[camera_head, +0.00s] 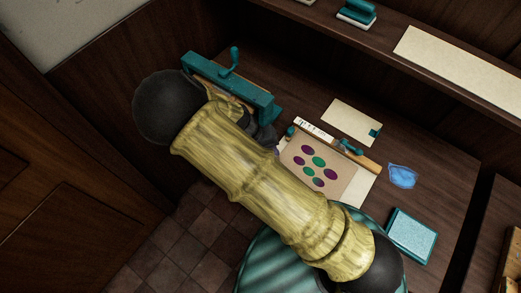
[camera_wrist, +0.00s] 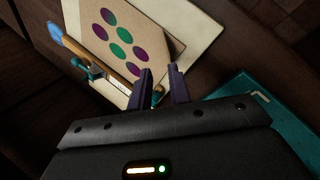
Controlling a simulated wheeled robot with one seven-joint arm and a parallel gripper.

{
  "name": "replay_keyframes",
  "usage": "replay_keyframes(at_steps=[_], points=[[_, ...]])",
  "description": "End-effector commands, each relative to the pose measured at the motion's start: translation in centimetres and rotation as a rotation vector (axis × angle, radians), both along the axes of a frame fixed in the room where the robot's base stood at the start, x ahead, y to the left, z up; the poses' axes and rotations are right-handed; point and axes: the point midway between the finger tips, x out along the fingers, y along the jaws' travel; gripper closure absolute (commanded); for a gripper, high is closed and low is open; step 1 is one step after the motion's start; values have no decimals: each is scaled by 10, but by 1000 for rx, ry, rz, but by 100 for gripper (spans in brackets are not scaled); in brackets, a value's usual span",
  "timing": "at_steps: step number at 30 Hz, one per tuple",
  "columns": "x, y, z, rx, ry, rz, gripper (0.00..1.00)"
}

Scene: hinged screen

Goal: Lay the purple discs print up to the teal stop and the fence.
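The discs print, a tan sheet with purple and green discs, lies flat in the head view (camera_head: 319,181) and the wrist view (camera_wrist: 98,45). A larger cream sheet (camera_head: 361,187) shows beneath it. The wooden fence (camera_head: 366,161) runs along the print's upper side; whether they touch is unclear. A small teal piece (camera_head: 291,131), apparently the stop, is at the fence's left end. My gripper (camera_wrist: 161,76) has its two dark fingers apart with nothing seen between the tips, near the print's corner and that fence end. In the head view my arm mostly hides it.
A teal clamp (camera_head: 350,147) sits on the fence. A teal hinged frame (camera_head: 235,84) stands at the left. Beyond the fence are a marked white strip (camera_head: 314,128) and a cream card (camera_head: 352,122). A blue cloth (camera_head: 402,176) and teal pad (camera_head: 410,236) lie right.

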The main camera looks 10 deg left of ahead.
Motion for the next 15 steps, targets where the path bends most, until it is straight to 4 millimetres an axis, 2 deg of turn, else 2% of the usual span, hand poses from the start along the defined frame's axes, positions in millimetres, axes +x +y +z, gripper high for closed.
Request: replay_keyframes(at_steps=[1,5,15], points=[[-2,8,-4,-27,-20,27,81],[-4,18,-10,-59,-56,58,81],[-8,25,-12,-63,-64,76,81]])
